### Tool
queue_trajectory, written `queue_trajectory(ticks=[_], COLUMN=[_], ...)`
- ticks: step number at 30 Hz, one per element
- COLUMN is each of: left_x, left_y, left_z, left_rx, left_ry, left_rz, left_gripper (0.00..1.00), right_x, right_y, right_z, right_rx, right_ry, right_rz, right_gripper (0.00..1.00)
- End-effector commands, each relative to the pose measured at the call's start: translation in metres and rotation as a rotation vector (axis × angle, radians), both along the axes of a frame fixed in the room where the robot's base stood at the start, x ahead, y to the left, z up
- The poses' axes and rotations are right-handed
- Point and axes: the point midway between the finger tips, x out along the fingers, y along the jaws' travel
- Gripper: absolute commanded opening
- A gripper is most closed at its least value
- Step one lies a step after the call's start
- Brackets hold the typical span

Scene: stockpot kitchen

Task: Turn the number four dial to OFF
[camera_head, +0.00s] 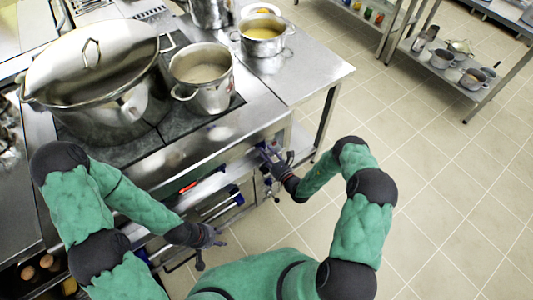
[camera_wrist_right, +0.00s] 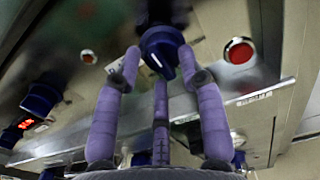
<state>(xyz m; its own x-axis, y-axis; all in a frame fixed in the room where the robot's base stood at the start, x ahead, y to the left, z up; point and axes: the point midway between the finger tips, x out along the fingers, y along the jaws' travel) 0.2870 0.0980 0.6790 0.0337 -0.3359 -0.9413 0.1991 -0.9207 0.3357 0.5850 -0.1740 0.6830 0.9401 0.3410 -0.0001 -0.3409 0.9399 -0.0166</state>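In the right wrist view a blue dial (camera_wrist_right: 160,48) sits on the metal front panel. The three fingers of my right gripper (camera_wrist_right: 158,62) surround it, one tip at each side and one below. The tips lie close to its rim; I cannot tell whether they press on it. A second blue dial (camera_wrist_right: 40,98) is further left. I see no readable number or OFF mark. In the head view my right gripper (camera_head: 270,156) is at the stove's front, near its right corner. My left gripper (camera_head: 210,238) is lower left by the front; its fingers are too small to read.
A red button (camera_wrist_right: 239,50) is right of the dial, and a red display (camera_wrist_right: 25,124) is at far left. On the stove stand a big lidded stockpot (camera_head: 92,75), a pot (camera_head: 203,75) and a pot of yellow food (camera_head: 262,35).

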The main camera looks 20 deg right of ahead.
Motion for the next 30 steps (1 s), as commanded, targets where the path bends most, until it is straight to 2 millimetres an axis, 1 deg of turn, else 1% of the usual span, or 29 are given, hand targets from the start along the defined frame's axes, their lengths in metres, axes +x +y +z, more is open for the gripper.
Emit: queue_trajectory(ticks=[8, 11, 14, 16, 24, 27, 30], left_x=[0.000, 0.000, 0.000, 0.000, 0.000, 0.000, 0.000], left_y=[0.000, 0.000, 0.000, 0.000, 0.000, 0.000, 0.000], left_z=[0.000, 0.000, 0.000, 0.000, 0.000, 0.000, 0.000], left_rx=[0.000, 0.000, 0.000, 0.000, 0.000, 0.000, 0.000], left_ry=[0.000, 0.000, 0.000, 0.000, 0.000, 0.000, 0.000], left_rz=[0.000, 0.000, 0.000, 0.000, 0.000, 0.000, 0.000], left_gripper=[0.40, 0.40, 0.40, 0.40, 0.40, 0.40, 0.40], right_x=[-0.001, -0.005, -0.015, -0.026, -0.077, -0.092, -0.102], right_y=[0.000, -0.002, -0.006, -0.011, -0.030, -0.035, -0.039], right_z=[0.000, 0.000, -0.001, -0.001, -0.001, -0.001, -0.001], right_rx=[0.001, 0.001, 0.002, 0.002, 0.002, 0.002, 0.001], right_ry=[0.000, 0.003, 0.004, 0.004, 0.003, 0.004, 0.003], right_rz=[0.000, -0.001, -0.001, -0.004, -0.005, -0.004, -0.003], right_gripper=[0.43, 0.43, 0.43, 0.43, 0.43, 0.43, 0.43])
